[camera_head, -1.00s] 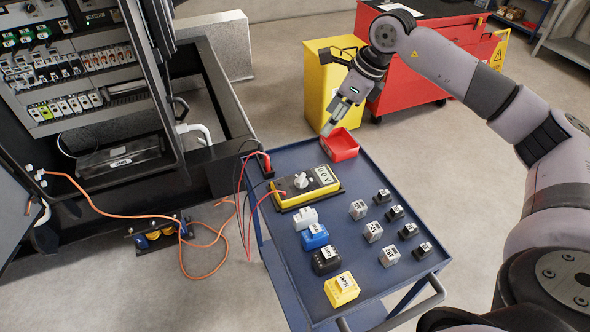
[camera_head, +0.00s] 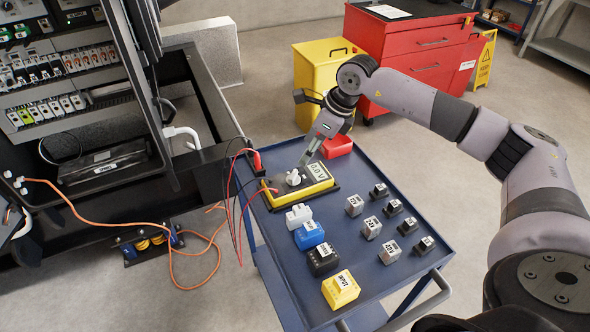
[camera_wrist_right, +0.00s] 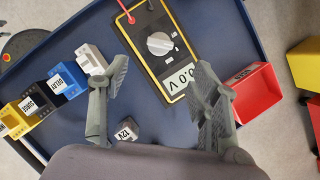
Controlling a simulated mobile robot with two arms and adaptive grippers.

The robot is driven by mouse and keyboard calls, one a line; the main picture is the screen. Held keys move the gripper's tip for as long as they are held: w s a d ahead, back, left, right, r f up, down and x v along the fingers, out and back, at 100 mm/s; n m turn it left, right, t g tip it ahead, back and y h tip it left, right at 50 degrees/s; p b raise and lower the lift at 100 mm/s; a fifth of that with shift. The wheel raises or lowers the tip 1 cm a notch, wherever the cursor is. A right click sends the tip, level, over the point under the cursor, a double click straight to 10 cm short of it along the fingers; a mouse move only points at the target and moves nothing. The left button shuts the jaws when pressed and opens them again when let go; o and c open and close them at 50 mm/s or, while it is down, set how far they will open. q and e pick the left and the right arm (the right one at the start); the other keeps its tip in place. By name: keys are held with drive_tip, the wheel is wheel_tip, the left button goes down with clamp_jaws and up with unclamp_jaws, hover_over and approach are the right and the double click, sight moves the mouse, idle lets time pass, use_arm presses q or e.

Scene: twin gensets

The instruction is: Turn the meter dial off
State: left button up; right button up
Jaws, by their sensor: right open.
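The yellow-framed meter (camera_head: 308,188) lies on the blue cart top, its display (camera_head: 318,172) reading 0.0 V. Its white dial (camera_head: 293,179) also shows in the right wrist view (camera_wrist_right: 159,43), on the meter's dark face. My right gripper (camera_head: 302,163) is over the meter, fingers pointing down close to the dial. In the right wrist view my right gripper (camera_wrist_right: 160,70) is open and empty; its spread fingers lie on either side of the meter's lower end, and the dial appears beyond the fingertips. I cannot tell the exact height gap. My left gripper is not in view.
On the cart (camera_head: 395,269) stand white, blue, black and yellow blocks (camera_head: 341,290) and several small grey and black blocks. A red bin (camera_head: 338,146) sits behind the meter. Red and black leads (camera_head: 243,205) hang over the left edge beside an open cabinet.

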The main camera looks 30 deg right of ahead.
sight(293, 174)
drive_tip(key=p+x, duration=0.1)
drive_tip(key=x, duration=0.9)
drive_tip(key=shift+w+f, duration=0.1)
drive_tip(key=shift+f, duration=0.3)
drive_tip(key=shift+c, duration=0.4)
drive_tip(key=c, duration=1.1)
